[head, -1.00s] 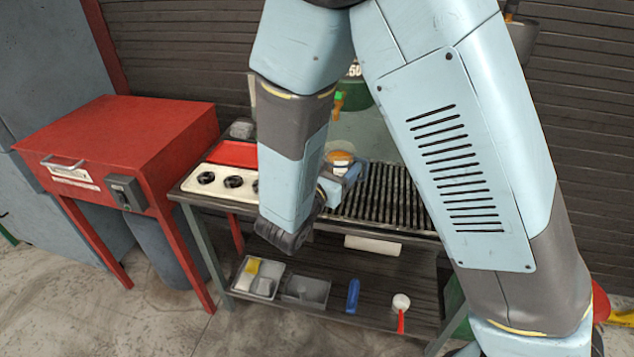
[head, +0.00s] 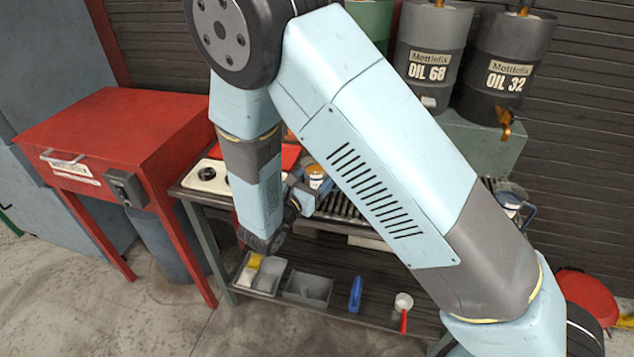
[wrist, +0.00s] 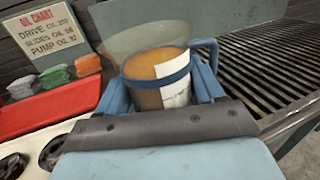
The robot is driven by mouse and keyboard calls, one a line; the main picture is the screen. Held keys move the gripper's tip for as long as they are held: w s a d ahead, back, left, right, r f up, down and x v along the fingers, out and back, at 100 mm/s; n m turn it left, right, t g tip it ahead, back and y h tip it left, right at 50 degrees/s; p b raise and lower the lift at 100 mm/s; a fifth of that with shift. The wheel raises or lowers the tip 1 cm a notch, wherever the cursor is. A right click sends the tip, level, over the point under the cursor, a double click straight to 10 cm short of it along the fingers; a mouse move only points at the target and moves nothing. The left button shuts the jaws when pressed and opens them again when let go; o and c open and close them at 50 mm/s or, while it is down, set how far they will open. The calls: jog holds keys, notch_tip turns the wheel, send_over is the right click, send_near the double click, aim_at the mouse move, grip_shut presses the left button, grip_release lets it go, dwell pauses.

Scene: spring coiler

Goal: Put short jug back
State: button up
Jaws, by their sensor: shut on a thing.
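A clear jug (wrist: 165,72) with amber liquid, a blue band, a blue handle and a white label fills the middle of the wrist view. My gripper (wrist: 163,88) is shut on it, with a blue finger on each side. In the head view the jug (head: 315,174) and my gripper (head: 301,192) are over the bench, near the left end of the slatted rack (head: 343,207). The jug looks roughly upright. I cannot tell whether its base touches anything. A second jug (head: 510,203) with a blue handle stands at the bench's right end, partly behind my arm.
A red tray (wrist: 50,110) with several coloured bundles and a white panel with black rings (wrist: 70,135) lie left of the jug. An oil chart (wrist: 42,30) stands behind. Oil drums (head: 432,55) stand at back right. The lower shelf (head: 335,275) holds bins and tools.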

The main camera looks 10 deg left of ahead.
jog(key=shift+f, duration=0.8)
jog(key=shift+d, duration=0.1)
jog(key=o, duration=1.3)
jog(key=shift+c, duration=0.2)
jog(key=v, duration=1.2)
